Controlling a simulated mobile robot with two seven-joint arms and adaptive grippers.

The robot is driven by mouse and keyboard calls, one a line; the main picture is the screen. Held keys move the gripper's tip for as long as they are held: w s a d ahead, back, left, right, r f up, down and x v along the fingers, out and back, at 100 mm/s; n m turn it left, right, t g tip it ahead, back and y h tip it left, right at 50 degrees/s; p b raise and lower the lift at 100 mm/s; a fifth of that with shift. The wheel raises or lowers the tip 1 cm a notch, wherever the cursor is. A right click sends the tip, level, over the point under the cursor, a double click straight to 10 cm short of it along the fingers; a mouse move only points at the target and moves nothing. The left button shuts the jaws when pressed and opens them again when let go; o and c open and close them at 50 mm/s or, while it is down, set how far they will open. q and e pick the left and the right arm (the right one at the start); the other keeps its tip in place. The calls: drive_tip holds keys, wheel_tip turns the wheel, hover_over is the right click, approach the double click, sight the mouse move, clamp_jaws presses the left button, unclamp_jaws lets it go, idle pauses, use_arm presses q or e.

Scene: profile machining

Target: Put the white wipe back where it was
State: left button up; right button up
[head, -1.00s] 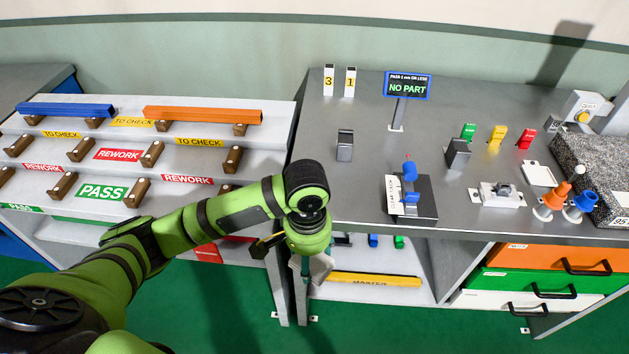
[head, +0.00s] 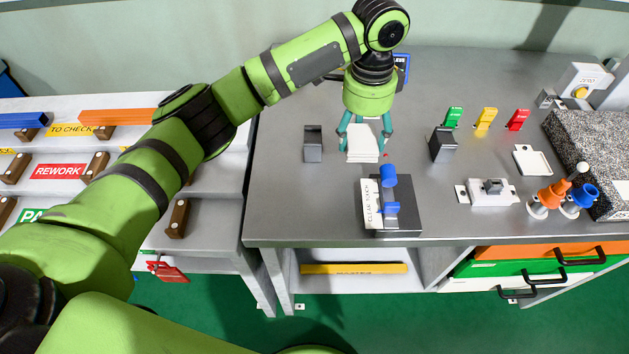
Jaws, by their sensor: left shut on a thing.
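The white wipe (head: 362,147) is between the teal fingers of my left gripper (head: 364,142), over the grey bench top (head: 290,200). It hangs down with layered lower edges. I cannot tell whether its bottom touches the bench. My left gripper points down and is shut on the wipe, behind the blue clamp fixture with the "CLEAN" label (head: 371,205) and right of a small dark grey block (head: 313,144). My right gripper is not in view.
An angled dark block (head: 442,145) stands to the right, with green (head: 453,118), yellow (head: 485,119) and red (head: 517,120) tags behind it. A white-based fixture (head: 488,192) and orange and blue knobs (head: 551,196) are further right. The bench's front left is clear.

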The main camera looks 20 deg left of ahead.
sight(308, 202)
use_arm(q)
drive_tip(key=s+a+f+p, duration=0.1)
drive_tip(key=s+a, duration=0.1)
drive_tip(key=s+a+f+p, duration=0.1)
drive_tip(key=s+a+f, duration=0.1)
drive_tip(key=s, duration=0.1)
drive_tip(key=s+a+f+p, duration=0.2)
drive_tip(key=s+a, duration=0.1)
drive_tip(key=shift+f, duration=0.1)
drive_tip(key=shift+s+a+f, duration=0.5)
drive_tip(key=shift+f, duration=0.15)
drive_tip(key=shift+f+p, duration=0.25)
drive_tip(key=shift+p, duration=0.1)
wheel_tip(308, 202, down, 3)
drive_tip(key=shift+f+p, duration=0.15)
drive_tip(key=shift+p, duration=0.4)
drive_tip(key=shift+f, duration=0.35)
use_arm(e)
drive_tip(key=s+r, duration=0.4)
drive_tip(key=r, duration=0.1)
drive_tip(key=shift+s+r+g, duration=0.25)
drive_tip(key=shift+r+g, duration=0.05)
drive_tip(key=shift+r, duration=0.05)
use_arm(q)
drive_tip(key=o, duration=1)
